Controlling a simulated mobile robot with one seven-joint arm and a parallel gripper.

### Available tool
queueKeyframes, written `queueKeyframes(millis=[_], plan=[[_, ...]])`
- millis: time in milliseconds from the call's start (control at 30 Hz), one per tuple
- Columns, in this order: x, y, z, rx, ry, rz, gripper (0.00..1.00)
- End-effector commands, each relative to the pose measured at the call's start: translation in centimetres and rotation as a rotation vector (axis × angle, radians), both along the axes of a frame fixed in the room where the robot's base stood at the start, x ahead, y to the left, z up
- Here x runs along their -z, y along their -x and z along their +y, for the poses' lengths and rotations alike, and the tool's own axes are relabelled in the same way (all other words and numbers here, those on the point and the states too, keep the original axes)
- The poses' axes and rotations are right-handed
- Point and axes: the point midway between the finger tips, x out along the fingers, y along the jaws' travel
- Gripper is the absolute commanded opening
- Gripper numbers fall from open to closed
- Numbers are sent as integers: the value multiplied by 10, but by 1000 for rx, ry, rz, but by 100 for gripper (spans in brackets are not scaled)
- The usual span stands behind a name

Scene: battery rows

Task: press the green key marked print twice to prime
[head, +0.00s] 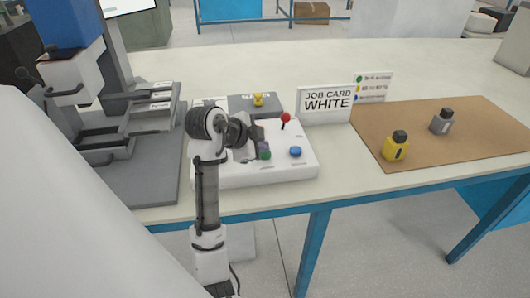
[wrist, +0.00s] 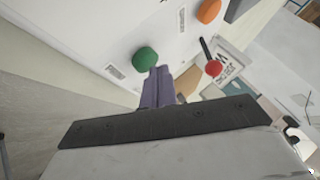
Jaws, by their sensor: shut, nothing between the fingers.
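The green key (wrist: 145,59) is a round cap on the white panel in the wrist view. In the head view a bit of the green key (head: 264,155) shows just below my fingertips. My gripper (wrist: 160,70) is shut and empty, its purple fingers together at the lower right edge of the green key. In the head view my gripper (head: 261,145) is low over the white control box (head: 240,178). I cannot tell whether the fingertips touch the key. Small labels on the panel are too blurred to read.
A blue key (head: 295,152) and a red-knobbed lever (head: 285,118) stand on the box's right part. An orange key (wrist: 208,10) shows in the wrist view. A job card reading WHITE (head: 324,104) stands behind; a brown mat (head: 440,150) bears yellow and grey items.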

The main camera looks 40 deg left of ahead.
Motion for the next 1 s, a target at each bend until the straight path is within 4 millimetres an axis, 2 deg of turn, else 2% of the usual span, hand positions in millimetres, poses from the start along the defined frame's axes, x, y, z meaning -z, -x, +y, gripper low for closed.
queueKeyframes(millis=[1000], plan=[[9, 0, 0, 0, 1, 1, 0]])
